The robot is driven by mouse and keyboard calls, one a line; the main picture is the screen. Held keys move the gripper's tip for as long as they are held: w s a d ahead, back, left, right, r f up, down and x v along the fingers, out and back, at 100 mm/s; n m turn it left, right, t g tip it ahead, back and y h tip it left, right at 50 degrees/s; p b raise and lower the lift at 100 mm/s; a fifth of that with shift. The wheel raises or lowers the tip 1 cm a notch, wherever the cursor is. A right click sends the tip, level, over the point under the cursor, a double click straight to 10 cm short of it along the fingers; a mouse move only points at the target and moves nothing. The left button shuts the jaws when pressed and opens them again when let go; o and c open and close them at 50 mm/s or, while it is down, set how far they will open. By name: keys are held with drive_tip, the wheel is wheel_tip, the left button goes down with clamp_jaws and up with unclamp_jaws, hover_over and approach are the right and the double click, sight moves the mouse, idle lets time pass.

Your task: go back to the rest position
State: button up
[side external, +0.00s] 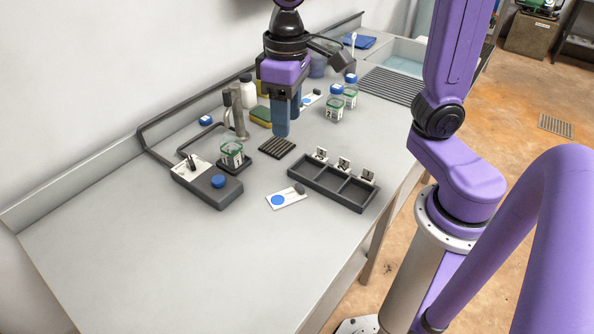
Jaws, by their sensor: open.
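My gripper (283,125) points down above the bench, over the area just behind the dark ribbed mat (277,148). Its blue fingers are open, and I see nothing between them. The fingertips appear to hang clear of the bench, though the exact height is hard to tell from this view. My purple arm fills the right side of the picture.
A dark device (222,196) with a blue knob holds a green-labelled jar (232,150). A dark three-compartment tray (327,190) with tags stands at right; a white card (286,198) lies before it. Blue-capped jars (334,107) stand behind. The front bench (190,265) is clear.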

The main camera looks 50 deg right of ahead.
drive_tip(key=s+d+f+n, duration=0.3)
drive_tip(key=s+n, duration=0.1)
drive_tip(key=s, duration=0.3)
drive_tip(key=s+d+f+n, duration=0.3)
drive_tip(key=s+f+n, duration=0.1)
drive_tip(key=s, duration=0.4)
drive_tip(key=shift+d+n, duration=0.35)
drive_tip(key=shift+n, duration=0.05)
